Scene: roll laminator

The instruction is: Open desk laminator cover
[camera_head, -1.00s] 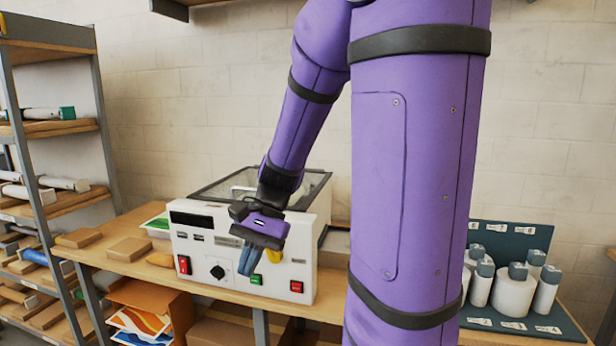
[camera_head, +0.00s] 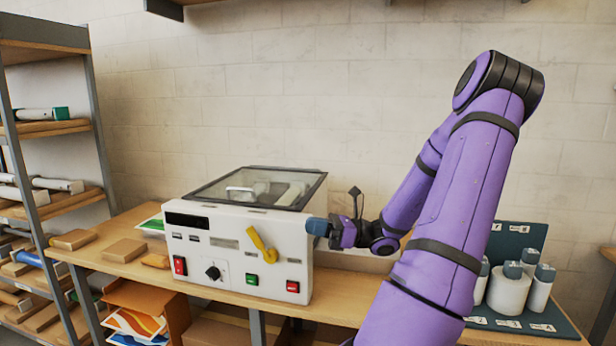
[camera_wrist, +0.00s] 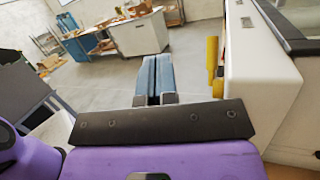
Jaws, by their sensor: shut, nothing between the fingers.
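The white desk laminator (camera_head: 215,262) stands on the wooden bench. Its cover (camera_head: 258,187), a dark-framed clear panel on top, lies closed, and pale rollers show through it. A yellow handle (camera_head: 262,246) sits tilted on the front panel. My gripper (camera_head: 315,227) is at the front right corner of the laminator, just below the cover's level. In the wrist view its two blue fingers (camera_wrist: 154,78) are pressed together with nothing between them. There the yellow handle (camera_wrist: 212,62) and the laminator's white front (camera_wrist: 265,85) are to the right of the fingers. I cannot tell whether the fingertips touch the casing.
Red and green buttons and a black knob (camera_head: 213,272) are on the laminator's front. Small wooden blocks (camera_head: 125,250) lie left of it on the bench. A shelf rack (camera_head: 45,190) stands at the left.

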